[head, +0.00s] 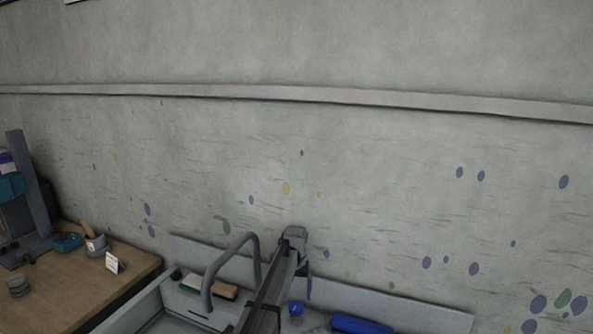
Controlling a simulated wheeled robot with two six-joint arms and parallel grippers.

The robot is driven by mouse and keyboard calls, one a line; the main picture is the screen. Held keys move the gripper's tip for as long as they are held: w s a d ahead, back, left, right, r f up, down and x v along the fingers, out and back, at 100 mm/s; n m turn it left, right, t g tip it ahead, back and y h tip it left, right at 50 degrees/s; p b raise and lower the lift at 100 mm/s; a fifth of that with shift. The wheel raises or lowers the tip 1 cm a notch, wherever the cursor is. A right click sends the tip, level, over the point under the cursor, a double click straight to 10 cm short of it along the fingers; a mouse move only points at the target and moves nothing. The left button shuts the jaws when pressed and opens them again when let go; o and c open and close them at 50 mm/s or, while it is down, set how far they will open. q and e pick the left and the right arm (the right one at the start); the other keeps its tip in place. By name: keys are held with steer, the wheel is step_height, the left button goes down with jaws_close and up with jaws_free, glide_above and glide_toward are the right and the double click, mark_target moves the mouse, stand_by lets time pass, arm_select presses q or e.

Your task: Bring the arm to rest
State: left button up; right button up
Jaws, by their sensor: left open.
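My left arm reaches up from the bottom of the head view, just right of the curved tap. My left gripper (302,266) is at its far end, over the back of the sink counter and in front of the wall. It is open, and I see nothing held in it. The fingertips are small and dark, so their exact spread is hard to see. My right gripper is not in view.
A grey tap (212,277) stands close left of my arm. A small blue round thing (296,309) and a blue block (361,324) lie to its right. A wooden table (62,293) holds a cup (96,246) and a card (112,263). The speckled wall (400,190) is behind.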

mark_target(298, 305)
arm_select(q)
step_height(298, 305, up, 2)
steer(key=shift+r+p, duration=0.1)
steer(key=shift+p, duration=0.55)
step_height(298, 305, down, 9)
steer(key=b, duration=0.8)
steer(key=shift+r, duration=0.2)
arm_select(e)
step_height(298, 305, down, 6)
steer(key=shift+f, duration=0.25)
arm_select(q)
steer(key=shift+r+n, duration=0.15)
steer(key=shift+n, duration=0.55)
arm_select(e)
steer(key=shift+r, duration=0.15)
arm_select(q)
steer(key=shift+d+n, duration=0.1)
steer(key=shift+n, duration=0.8)
steer(key=n, duration=0.5)
steer(key=shift+d, duration=0.1)
steer(key=n, duration=0.3)
steer(key=shift+w+d+n, duration=0.1)
steer(key=shift+n, duration=0.2)
steer(key=n, duration=0.4)
steer(key=shift+w, duration=0.1)
steer(key=shift+n, duration=0.3)
